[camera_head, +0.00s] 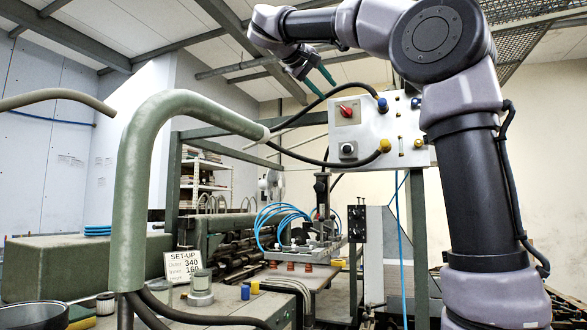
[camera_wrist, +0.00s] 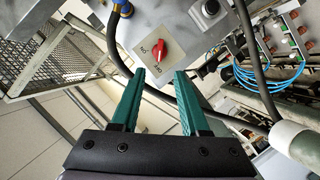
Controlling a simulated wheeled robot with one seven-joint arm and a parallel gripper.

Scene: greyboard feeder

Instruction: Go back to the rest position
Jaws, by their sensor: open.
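My gripper (camera_head: 318,82) shows in the head view at the upper middle, at the end of my raised arm. It is in the air, in front of and above the grey control box (camera_head: 375,128). In the wrist view my gripper (camera_wrist: 162,72) has its two green fingers spread apart with nothing between them. The red rotary switch (camera_wrist: 158,50) on its pale plate shows just beyond the fingertips, apart from them as far as I can tell. The red switch also shows in the head view (camera_head: 346,111).
A thick green bent pipe (camera_head: 150,150) rises at left, its end near the control box. Black cables hang from the box. Below are the machine with blue hoses (camera_head: 282,222) and a SET-UP sign (camera_head: 185,265). Open air surrounds my gripper above the machine.

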